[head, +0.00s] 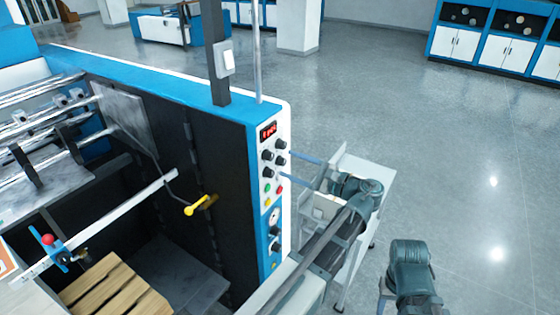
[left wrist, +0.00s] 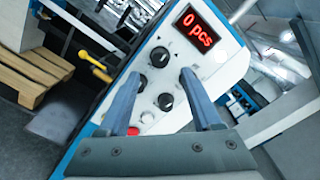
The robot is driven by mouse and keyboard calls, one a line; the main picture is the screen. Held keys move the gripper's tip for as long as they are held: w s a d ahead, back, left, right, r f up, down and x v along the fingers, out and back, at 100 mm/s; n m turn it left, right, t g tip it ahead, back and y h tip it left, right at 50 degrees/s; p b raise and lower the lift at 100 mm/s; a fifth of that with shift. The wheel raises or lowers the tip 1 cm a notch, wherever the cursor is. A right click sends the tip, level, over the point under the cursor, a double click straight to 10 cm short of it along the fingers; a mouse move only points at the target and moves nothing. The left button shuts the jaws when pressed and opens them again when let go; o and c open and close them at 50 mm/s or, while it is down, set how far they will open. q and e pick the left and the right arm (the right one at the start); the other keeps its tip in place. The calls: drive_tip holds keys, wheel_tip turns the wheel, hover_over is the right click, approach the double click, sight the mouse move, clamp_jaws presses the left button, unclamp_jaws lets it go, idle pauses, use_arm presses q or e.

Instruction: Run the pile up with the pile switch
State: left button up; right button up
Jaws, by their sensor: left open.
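The control panel (head: 272,195) on the machine's blue and white end carries several black knobs, coloured buttons and a red display (head: 267,131). In the left wrist view the display (left wrist: 193,22) reads "0 pcs". No readable label shows which control is the pile switch. My left gripper (head: 287,164) is open just right of the panel, its fingers pointing at it. In the left wrist view a black knob (left wrist: 166,101) appears between the fingers; contact cannot be told. The slatted wooden pallet (head: 108,288) lies low inside the machine. My right gripper is out of view.
A yellow-handled crank (head: 197,206) sticks out left of the panel. A dark post with a white switch box (head: 228,57) rises above the machine. A white table (head: 378,185) stands right of the panel, behind my left arm. The floor at right is clear.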

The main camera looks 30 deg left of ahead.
use_arm(q)
drive_tip(key=d, duration=0.8)
drive_tip(key=shift+s, duration=0.3)
drive_tip(key=s+a+f+n+h, duration=0.1)
drive_tip(key=s+f+h, duration=0.15)
drive_tip(key=f, duration=0.25)
drive_tip(key=s+a+f+n+g+h, duration=0.1)
drive_tip(key=f+n+h, duration=0.1)
drive_tip(key=f+h, duration=0.25)
drive_tip(key=s+a+f+n+h, duration=0.1)
drive_tip(key=s+f+h, duration=0.1)
drive_tip(key=f, duration=0.4)
drive_tip(key=s+d+f+n+h+b, duration=0.1)
drive_tip(key=s+d+f+h+b, duration=0.3)
drive_tip(key=d+f+b, duration=0.3)
drive_tip(key=s+d+f+n+h+b, duration=0.1)
drive_tip(key=s+d+f+h+b, duration=0.2)
drive_tip(key=d+f, duration=0.9)
drive_tip(key=s+f+b, duration=0.1)
drive_tip(key=s+b, duration=0.1)
drive_tip(key=b, duration=0.2)
drive_tip(key=shift+s+f+g+h, duration=0.3)
drive_tip(key=shift+f+g+h, duration=0.1)
